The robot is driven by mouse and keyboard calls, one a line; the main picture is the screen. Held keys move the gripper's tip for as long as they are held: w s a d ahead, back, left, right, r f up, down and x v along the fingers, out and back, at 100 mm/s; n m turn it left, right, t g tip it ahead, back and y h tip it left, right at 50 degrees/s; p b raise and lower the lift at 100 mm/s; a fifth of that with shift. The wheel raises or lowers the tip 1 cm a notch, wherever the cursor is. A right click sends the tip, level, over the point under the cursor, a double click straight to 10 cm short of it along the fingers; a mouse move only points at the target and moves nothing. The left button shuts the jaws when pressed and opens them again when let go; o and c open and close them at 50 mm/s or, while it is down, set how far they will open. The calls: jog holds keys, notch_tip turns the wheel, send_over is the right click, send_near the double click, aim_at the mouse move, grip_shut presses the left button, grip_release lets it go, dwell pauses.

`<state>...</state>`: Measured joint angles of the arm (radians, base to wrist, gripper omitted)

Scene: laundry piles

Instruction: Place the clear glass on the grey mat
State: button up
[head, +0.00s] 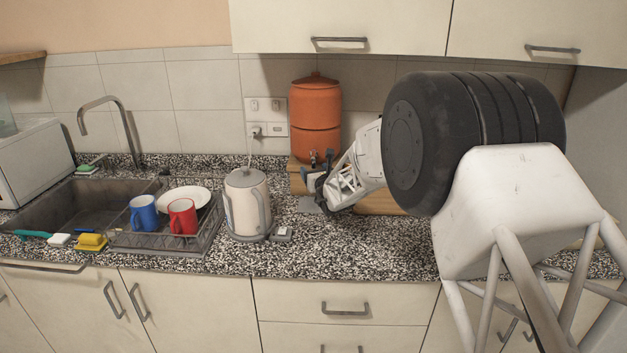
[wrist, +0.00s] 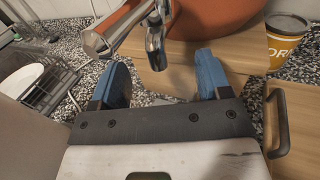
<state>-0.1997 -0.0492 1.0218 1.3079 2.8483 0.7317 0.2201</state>
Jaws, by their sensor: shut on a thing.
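My gripper (head: 317,169) is in front of the orange dispenser (head: 316,108), near its tap. In the wrist view the two blue fingers of my gripper (wrist: 163,75) stand apart, either side of a gap below the metal tap (wrist: 154,38). They are shut on the clear glass, which is see-through and can hardly be made out against the background. The grey mat (head: 308,205) seems to be the small flat grey patch on the counter just below my gripper, partly hidden by it.
A kettle (head: 246,203) stands left of my gripper. A dish rack (head: 165,240) holds a blue mug (head: 143,212), a red mug (head: 183,216) and a white plate (head: 186,195). Speckled counter (head: 350,245) in front is clear.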

jog(key=shift+w+a, duration=0.25)
jog(key=shift+w, duration=0.35)
jog(key=shift+f, duration=0.1)
jog(key=shift+f, duration=1.65)
jog(key=shift+f, duration=0.15)
jog(key=o, duration=1)
jog(key=shift+v, duration=6.05)
